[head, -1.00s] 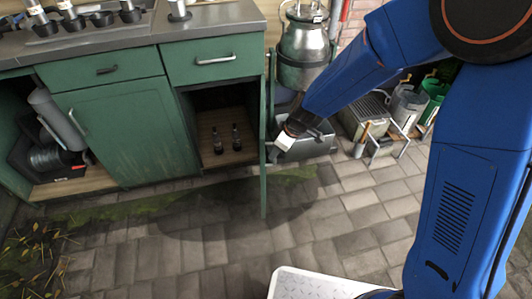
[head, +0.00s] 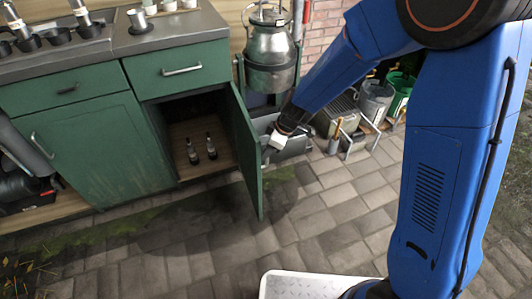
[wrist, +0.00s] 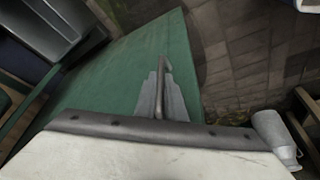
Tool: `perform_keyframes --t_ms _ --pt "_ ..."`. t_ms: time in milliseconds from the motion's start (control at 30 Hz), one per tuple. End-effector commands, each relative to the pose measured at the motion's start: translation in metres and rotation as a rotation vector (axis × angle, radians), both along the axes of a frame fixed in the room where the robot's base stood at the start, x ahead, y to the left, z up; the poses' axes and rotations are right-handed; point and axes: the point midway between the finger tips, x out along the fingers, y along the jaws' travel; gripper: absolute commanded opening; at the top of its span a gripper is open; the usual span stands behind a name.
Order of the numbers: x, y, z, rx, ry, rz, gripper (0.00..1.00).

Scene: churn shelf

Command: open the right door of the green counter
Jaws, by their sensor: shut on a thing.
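The green counter (head: 95,140) stands at the left in the head view. Its right door (head: 246,150) stands swung out from the right side of the opening, with its inner face towards the head camera. In the wrist view the outer face of the door (wrist: 110,80) is a green panel with a grey bar handle (wrist: 165,66). My gripper (wrist: 160,98) is shut on the handle. In the head view my gripper (head: 268,150) is just right of the door, and the handle is hidden behind the door panel.
Two dark bottles (head: 202,148) stand inside the open compartment (head: 185,165). A metal churn (head: 270,50) hangs just behind the door. Crates and buckets (head: 375,100) stand by the brick wall. The paved floor (head: 180,250) in front is clear.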

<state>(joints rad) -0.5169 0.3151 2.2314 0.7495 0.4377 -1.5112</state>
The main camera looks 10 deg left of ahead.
Motion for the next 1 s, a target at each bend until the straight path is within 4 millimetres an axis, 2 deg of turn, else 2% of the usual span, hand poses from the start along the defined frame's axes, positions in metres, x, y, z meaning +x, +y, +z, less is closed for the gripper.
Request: perform_keyframes --t_ms 67,100,167,200,567,767,1000 --pt "0.001 0.001 0.001 0.002 -0.001 -0.003 0.0" --pt "0.001 0.001 0.001 0.002 -0.001 -0.003 0.12" --pt "0.001 0.001 0.001 0.002 -0.001 -0.003 0.26" --pt "0.001 0.001 0.001 0.002 -0.002 -0.002 0.28" --pt "0.0 -0.002 0.007 0.002 -0.001 -0.001 0.28" --pt "-0.001 -0.013 0.033 0.002 -0.004 -0.002 0.28" --pt "-0.005 -0.029 0.074 0.002 -0.004 -0.002 0.28"
